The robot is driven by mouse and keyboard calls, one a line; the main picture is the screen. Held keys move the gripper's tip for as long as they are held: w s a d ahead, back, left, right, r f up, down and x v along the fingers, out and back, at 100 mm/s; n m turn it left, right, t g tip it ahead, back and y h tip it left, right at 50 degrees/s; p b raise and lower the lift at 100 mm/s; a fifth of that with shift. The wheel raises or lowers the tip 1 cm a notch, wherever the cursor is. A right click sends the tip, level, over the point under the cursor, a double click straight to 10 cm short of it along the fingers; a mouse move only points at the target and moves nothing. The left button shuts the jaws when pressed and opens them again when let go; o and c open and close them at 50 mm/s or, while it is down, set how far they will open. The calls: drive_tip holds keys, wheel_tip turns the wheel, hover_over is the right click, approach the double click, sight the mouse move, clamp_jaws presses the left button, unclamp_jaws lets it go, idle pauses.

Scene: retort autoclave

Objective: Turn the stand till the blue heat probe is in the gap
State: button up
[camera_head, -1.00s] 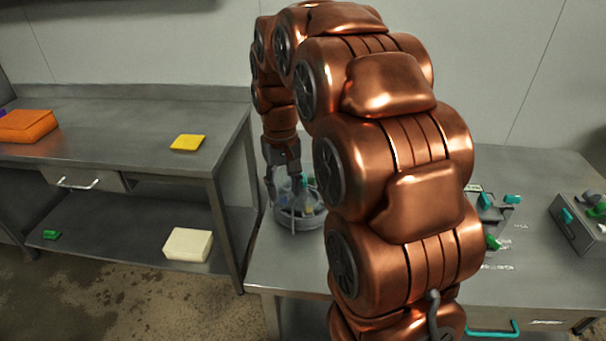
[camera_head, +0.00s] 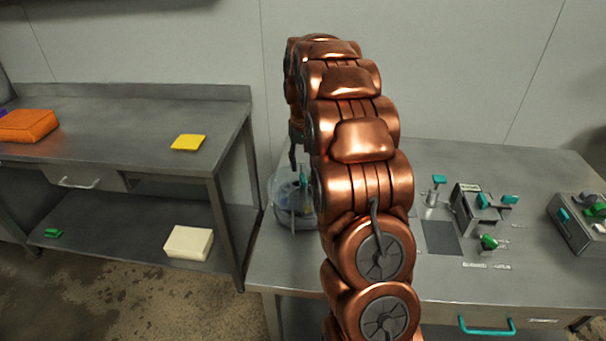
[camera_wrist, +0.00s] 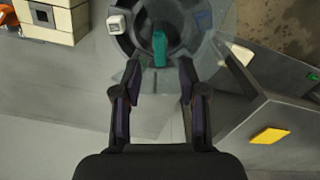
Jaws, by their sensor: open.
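The round grey stand (camera_head: 296,222) with a clear wall is on the right-hand steel table, partly hidden behind my arm. In the wrist view the stand (camera_wrist: 186,57) fills the top middle. A teal upright piece (camera_wrist: 160,48) is near its centre and a white block (camera_wrist: 117,24) is at its left. A small blue mark (camera_wrist: 203,18) shows at its right; I cannot tell whether it is the blue heat probe. The gap is not clear to me. My gripper (camera_wrist: 158,72) is open, its fingers apart with the teal piece showing between and beyond them. Nothing is held.
Right of my arm are a teal-topped post (camera_head: 438,184), a fixture with teal knobs (camera_head: 474,210), a green knob (camera_head: 488,242) and a grey box (camera_head: 582,228). A left table (camera_head: 120,120) holds a yellow pad (camera_head: 188,142) and an orange block (camera_head: 27,126).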

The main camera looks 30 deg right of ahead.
sight(303, 177)
drive_tip(key=shift+f+p, duration=0.7)
drive_tip(key=shift+f, duration=1.95)
clamp_jaws()
